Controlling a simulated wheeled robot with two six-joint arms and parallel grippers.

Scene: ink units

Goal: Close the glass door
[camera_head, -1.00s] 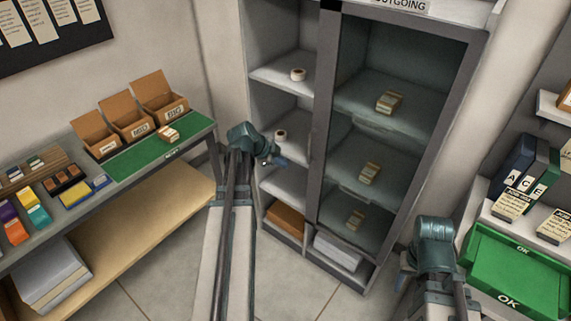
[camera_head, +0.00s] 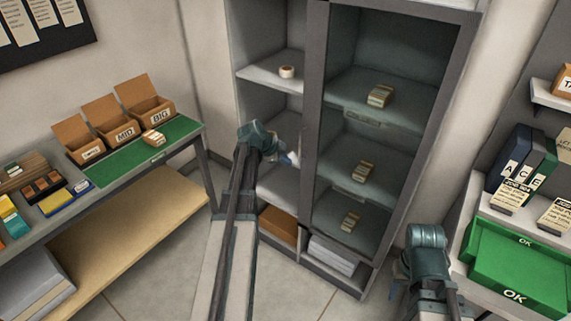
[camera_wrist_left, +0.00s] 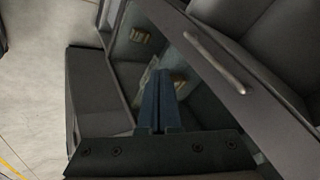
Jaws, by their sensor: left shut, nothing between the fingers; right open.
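The glass door (camera_head: 314,125) has a dark frame and stands in front of the right part of the grey cabinet, with small stacks visible through it. The left part of the cabinet is uncovered and its shelves show. My left gripper (camera_head: 291,158) is shut and empty, in front of the open left shelves, close to the left upright of the door frame. I cannot tell whether it touches the frame. In the left wrist view its shut fingers (camera_wrist_left: 158,103) point towards the cabinet, and a bar handle (camera_wrist_left: 214,62) shows on the dark frame. My right gripper (camera_head: 406,264) is open, low at the right, its fingers mostly hidden.
A table with a green mat (camera_head: 115,165) and several open boxes (camera_head: 125,133) stands at the left. Green trays (camera_head: 515,270) and binders (camera_head: 515,160) are at the right. A tape roll (camera_head: 287,71) sits on a left cabinet shelf. Floor is free before the cabinet.

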